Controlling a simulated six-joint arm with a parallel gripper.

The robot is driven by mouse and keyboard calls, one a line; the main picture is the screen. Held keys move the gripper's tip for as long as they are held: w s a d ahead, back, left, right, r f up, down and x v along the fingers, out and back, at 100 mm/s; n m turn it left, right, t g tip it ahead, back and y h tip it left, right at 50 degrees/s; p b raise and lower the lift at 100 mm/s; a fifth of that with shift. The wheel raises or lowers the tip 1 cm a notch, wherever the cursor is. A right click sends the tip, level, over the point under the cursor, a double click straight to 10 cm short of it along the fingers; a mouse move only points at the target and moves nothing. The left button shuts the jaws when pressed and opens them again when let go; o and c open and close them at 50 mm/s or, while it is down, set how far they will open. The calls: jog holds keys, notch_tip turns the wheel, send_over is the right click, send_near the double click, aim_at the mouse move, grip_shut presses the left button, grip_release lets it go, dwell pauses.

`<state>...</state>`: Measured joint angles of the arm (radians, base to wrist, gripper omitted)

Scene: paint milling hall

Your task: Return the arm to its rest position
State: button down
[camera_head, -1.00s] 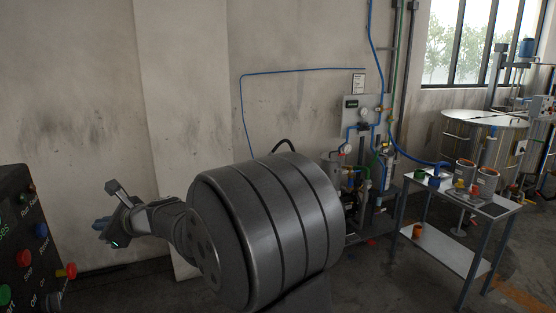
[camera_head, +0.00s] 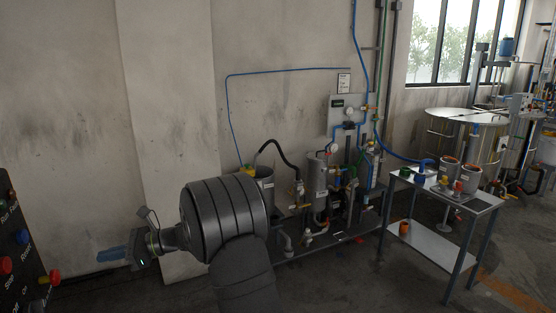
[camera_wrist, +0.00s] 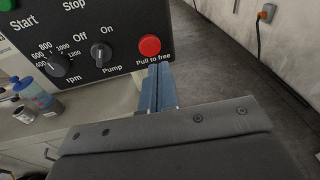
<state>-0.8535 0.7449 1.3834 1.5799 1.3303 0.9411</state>
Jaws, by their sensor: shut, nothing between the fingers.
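My gripper (camera_head: 110,254) is at the left in the head view, with blue fingers pointing left towards the control panel's side. In the wrist view my gripper (camera_wrist: 161,68) shows its two blue fingers side by side, shut with nothing between them. Their tips appear just below the red "Pull to free" button (camera_wrist: 149,46) in that picture. I cannot tell the gap between them. My grey arm links fill the middle of the head view.
The black control panel (camera_head: 22,262) stands at the left edge. Bottles (camera_wrist: 36,94) stand on a counter below it. The pump skid (camera_head: 318,240) is behind my arm, and a steel table (camera_head: 480,201) with pots is at the right. Open floor lies in front of the wall.

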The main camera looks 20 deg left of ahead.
jog(key=w+d+f+g, duration=0.3)
jog(key=w+d, duration=0.5)
jog(key=d, duration=0.1)
jog(key=s+a+n, duration=0.3)
jog(key=s+a, duration=0.4)
jog(key=a, duration=0.1)
jog(key=shift+s+n, duration=0.3)
jog(key=shift+a, duration=0.1)
dwell(2.1)
